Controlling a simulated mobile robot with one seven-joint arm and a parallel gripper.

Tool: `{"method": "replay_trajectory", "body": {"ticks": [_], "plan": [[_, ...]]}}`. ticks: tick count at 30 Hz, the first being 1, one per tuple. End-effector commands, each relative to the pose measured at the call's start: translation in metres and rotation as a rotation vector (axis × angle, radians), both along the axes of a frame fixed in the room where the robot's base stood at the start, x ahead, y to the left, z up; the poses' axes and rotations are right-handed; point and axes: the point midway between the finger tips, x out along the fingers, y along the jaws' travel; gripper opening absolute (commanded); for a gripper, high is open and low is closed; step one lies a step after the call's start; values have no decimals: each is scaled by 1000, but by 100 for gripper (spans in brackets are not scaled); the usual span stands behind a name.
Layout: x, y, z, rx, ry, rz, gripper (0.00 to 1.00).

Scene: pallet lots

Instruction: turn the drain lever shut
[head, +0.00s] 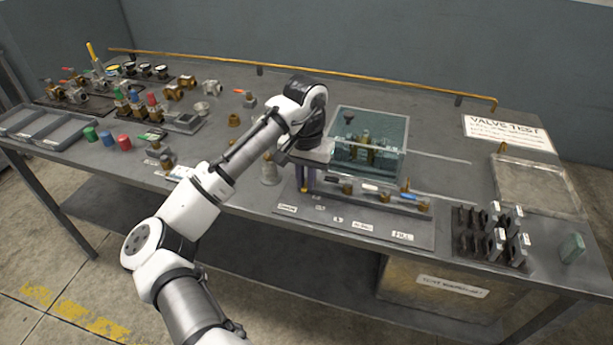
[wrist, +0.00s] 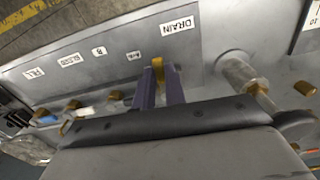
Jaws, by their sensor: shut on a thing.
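My gripper (head: 305,186) reaches down at the left end of the test panel (head: 388,226). In the wrist view my gripper's purple fingers (wrist: 158,88) are shut on a brass-coloured drain lever (wrist: 158,64). The lever lies just below the DRAIN label (wrist: 180,26). Its body and the valve under it are hidden by my fingers and palm, so I cannot tell how far it is turned.
More brass valves (head: 347,187) stand in a row to the right, near the FILL label (head: 402,236). A clear water tank (head: 390,120) is behind them. A black rack (head: 490,236) stands at the right.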

Motion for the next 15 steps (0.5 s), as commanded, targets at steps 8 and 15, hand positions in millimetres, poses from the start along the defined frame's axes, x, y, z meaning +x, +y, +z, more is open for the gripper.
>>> {"method": "replay_trajectory", "body": {"ticks": [8, 15], "plan": [[3, 6, 3, -2, 2, -173, 0], [8, 13, 3, -2, 3, -395, 0]]}}
